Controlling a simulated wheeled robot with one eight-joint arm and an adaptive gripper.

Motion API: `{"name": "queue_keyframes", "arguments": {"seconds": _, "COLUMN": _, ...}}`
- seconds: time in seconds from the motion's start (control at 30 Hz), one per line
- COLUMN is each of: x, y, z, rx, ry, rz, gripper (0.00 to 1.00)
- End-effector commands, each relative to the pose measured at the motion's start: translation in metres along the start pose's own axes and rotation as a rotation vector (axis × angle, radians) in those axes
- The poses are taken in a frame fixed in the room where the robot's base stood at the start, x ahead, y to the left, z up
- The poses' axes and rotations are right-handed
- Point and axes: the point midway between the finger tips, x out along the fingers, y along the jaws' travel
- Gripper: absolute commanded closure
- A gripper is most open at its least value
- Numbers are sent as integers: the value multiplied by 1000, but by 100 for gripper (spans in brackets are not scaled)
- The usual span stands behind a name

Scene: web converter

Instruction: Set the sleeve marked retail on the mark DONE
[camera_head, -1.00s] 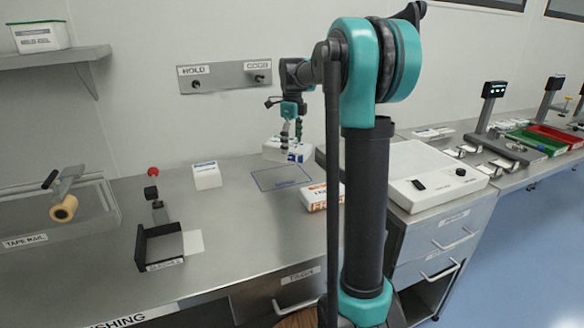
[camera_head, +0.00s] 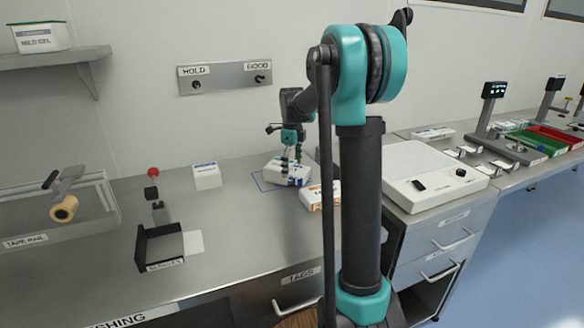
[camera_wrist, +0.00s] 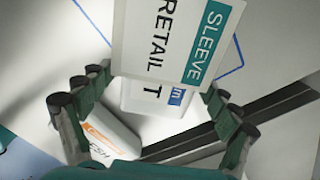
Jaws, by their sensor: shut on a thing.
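The sleeve marked RETAIL is a white box (camera_head: 286,175) with a teal "SLEEVE" band, readable in the wrist view (camera_wrist: 165,45). My gripper (camera_head: 291,160) is shut on it from above; its dark fingers flank the box in the wrist view (camera_wrist: 160,95). The mark is a blue outline (camera_head: 262,186) on the steel bench. The sleeve covers much of the outline, and the mark's lettering is hidden. The sleeve looks slightly tilted. I cannot tell whether it touches the bench.
A white box with orange print (camera_head: 316,197) lies close to the right of the mark, also in the wrist view (camera_wrist: 108,138). Another white box (camera_head: 206,176) stands to the left. A white device (camera_head: 425,185) is farther right.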

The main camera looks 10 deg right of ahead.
Motion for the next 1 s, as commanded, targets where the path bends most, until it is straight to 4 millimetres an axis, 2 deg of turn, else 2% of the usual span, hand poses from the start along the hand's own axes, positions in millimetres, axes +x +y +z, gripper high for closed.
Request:
{"name": "queue_keyframes", "arguments": {"seconds": 0.07, "x": 2, "y": 0, "z": 0, "rx": 0, "ry": 0, "rz": 0, "gripper": 39}}
{"name": "queue_keyframes", "arguments": {"seconds": 0.1, "x": 2, "y": 0, "z": 0, "rx": 0, "ry": 0, "rz": 0, "gripper": 9}}
{"name": "queue_keyframes", "arguments": {"seconds": 0.2, "x": 2, "y": 0, "z": 0, "rx": 0, "ry": 0, "rz": 0, "gripper": 0}}
{"name": "queue_keyframes", "arguments": {"seconds": 0.5, "x": 2, "y": 0, "z": 0, "rx": 0, "ry": 0, "rz": 0, "gripper": 0}}
{"name": "queue_keyframes", "arguments": {"seconds": 0.63, "x": -5, "y": 0, "z": 0, "rx": 0, "ry": 0, "rz": 0, "gripper": 0}}
{"name": "queue_keyframes", "arguments": {"seconds": 0.77, "x": -24, "y": 0, "z": 0, "rx": 0, "ry": 0, "rz": 0, "gripper": 0}}
{"name": "queue_keyframes", "arguments": {"seconds": 1.0, "x": -74, "y": 0, "z": 0, "rx": 0, "ry": 0, "rz": 0, "gripper": 0}}
